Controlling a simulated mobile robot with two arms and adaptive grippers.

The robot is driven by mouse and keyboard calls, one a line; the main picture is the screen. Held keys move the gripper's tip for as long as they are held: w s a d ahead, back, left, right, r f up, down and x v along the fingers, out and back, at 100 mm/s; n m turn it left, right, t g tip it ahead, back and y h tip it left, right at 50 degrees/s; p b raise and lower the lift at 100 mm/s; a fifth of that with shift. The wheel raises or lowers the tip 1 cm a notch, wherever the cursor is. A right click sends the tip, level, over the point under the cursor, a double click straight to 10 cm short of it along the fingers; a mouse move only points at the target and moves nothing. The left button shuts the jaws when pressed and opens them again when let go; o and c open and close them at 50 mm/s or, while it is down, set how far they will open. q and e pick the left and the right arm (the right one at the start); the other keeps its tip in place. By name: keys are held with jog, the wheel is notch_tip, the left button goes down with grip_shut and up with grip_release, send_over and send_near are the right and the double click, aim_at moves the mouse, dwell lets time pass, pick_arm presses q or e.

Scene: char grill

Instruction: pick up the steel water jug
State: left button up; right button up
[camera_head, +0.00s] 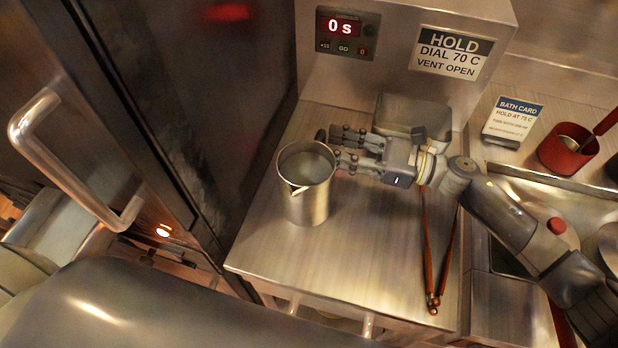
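The steel water jug (307,198) stands upright on the steel counter (350,258), with its open top and pouring lip facing me. My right gripper (334,147) reaches in from the right at the height of the jug's rim. Its two fingers are spread apart and point left. The nearer finger is close to the jug's right rim, and the farther finger passes behind the rim. I cannot tell whether either finger touches the jug. A handle is not visible. My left gripper is not in view.
Red-handled tongs (430,255) lie right of the jug. A steel pan (415,112) sits behind my gripper. A bath card (512,120) and red pot (567,150) are at right. A dark door (185,100) borders the left.

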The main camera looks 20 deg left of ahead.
aim_at(321, 141)
jog(key=a, duration=0.4)
jog(key=shift+p, duration=0.4)
jog(key=shift+d, duration=0.1)
jog(key=shift+d, duration=0.1)
grip_shut()
jog(key=shift+r, duration=0.25)
